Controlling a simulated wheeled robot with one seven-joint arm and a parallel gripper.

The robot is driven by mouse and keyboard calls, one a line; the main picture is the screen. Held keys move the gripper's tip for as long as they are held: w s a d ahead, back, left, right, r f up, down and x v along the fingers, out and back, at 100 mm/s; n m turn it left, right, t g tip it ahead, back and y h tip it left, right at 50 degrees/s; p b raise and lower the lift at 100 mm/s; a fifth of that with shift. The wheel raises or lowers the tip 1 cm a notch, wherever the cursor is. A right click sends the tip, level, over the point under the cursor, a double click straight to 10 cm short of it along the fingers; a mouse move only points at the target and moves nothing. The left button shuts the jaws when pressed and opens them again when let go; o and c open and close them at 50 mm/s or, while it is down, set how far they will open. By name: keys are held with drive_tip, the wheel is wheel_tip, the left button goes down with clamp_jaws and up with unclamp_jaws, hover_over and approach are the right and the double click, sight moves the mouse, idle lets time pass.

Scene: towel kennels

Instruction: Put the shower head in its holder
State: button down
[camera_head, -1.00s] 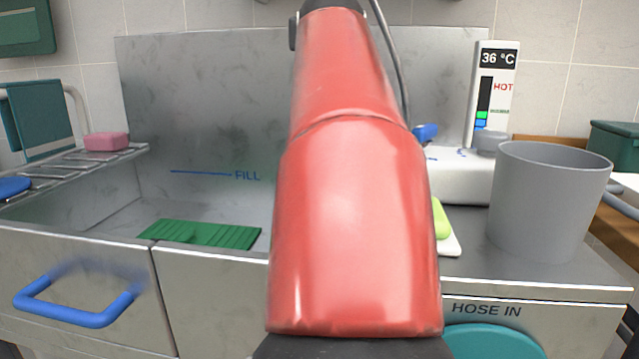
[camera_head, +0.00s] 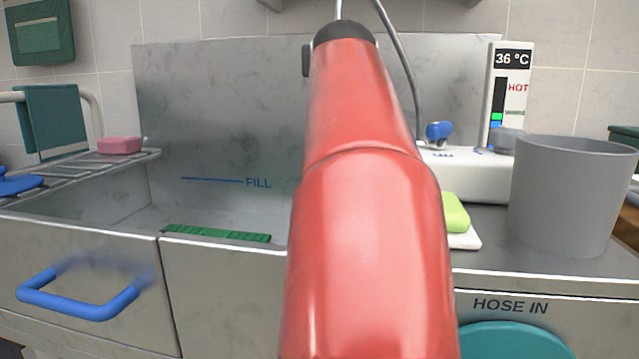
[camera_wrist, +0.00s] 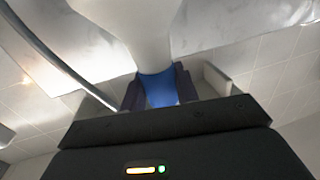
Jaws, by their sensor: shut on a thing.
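In the wrist view my gripper (camera_wrist: 160,90) is shut on the blue grip (camera_wrist: 159,88) of a white piece, which I take to be the shower head (camera_wrist: 130,25). The white body widens toward the top edge of that view, and its far end is cut off. A grey hose (camera_wrist: 55,55) runs beside it on the left. In the head view my red arm hides the gripper and the shower head. The grey hose (camera_head: 401,70) shows there, curving down to the right of my arm. I cannot make out the holder in either view.
A steel tub (camera_head: 215,290) with a green ribbed mat (camera_head: 215,233) lies left of my arm. A grey bucket (camera_head: 570,195), green soap (camera_head: 456,212) and a white unit with a blue knob (camera_head: 438,132) stand right. A wire rack (camera_head: 80,167) holds pink soap (camera_head: 119,145).

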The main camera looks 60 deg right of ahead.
drive_tip(key=shift+f+b, duration=1.15)
drive_tip(key=shift+f, duration=0.25)
drive_tip(key=shift+f, duration=0.1)
drive_tip(key=shift+f+b, duration=0.7)
drive_tip(key=shift+f, duration=0.2)
drive_tip(key=shift+s+d+f+b, duration=0.1)
drive_tip(key=shift+s+f+b, duration=0.1)
drive_tip(key=shift+f+b, duration=0.7)
drive_tip(key=shift+f, duration=0.1)
drive_tip(key=shift+f, duration=0.15)
drive_tip(key=shift+f+b, duration=0.45)
